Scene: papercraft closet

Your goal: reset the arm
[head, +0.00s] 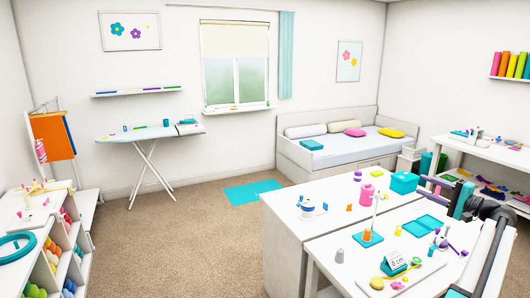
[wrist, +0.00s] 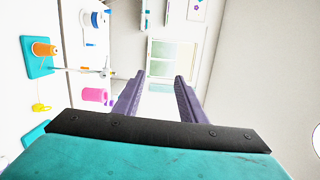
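My gripper (head: 452,181) shows at the right of the head view, above the right part of the white worktable (head: 345,240). Its body is teal and its two fingers are purple. In the wrist view my gripper (wrist: 160,77) has its fingers spread apart with an empty gap between them. The fingers point towards the window (wrist: 160,58), which looks turned on its side there. Nothing is held. My dark arm links run down to the lower right corner of the head view.
The worktable holds a teal spool stand with an orange spool (head: 367,236), a pink jar (head: 367,194), a teal box (head: 404,182) and a small sign (head: 395,263). White shelving (head: 480,152) stands behind at the right. Carpet (head: 200,235) is clear at left of the worktable.

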